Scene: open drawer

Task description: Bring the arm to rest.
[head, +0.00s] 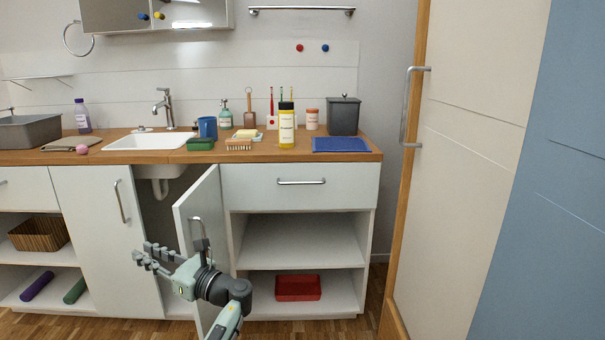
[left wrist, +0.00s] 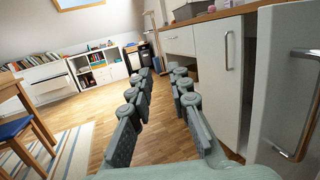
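My left gripper (head: 144,252) is in front of the sink cabinet in the head view, with its fingers pointing left. In the left wrist view its two fingers (left wrist: 160,72) are spread apart with nothing between them. Behind it in the head view is a white cabinet door (head: 188,215), which stands partly open under the sink. The door's metal handle (head: 197,228) shows just above my wrist; I cannot tell whether they touch. A handle on a white panel (left wrist: 297,107) shows close at the right of the wrist view. My right gripper is in neither view.
The drawer (head: 255,185) right of the open door is shut. Open shelves below it hold a red tray (head: 298,288). The wooden countertop (head: 360,157) carries bottles, a cup and brushes. In the wrist view, a chair (left wrist: 22,130) stands left, with clear wooden floor (left wrist: 160,140) between.

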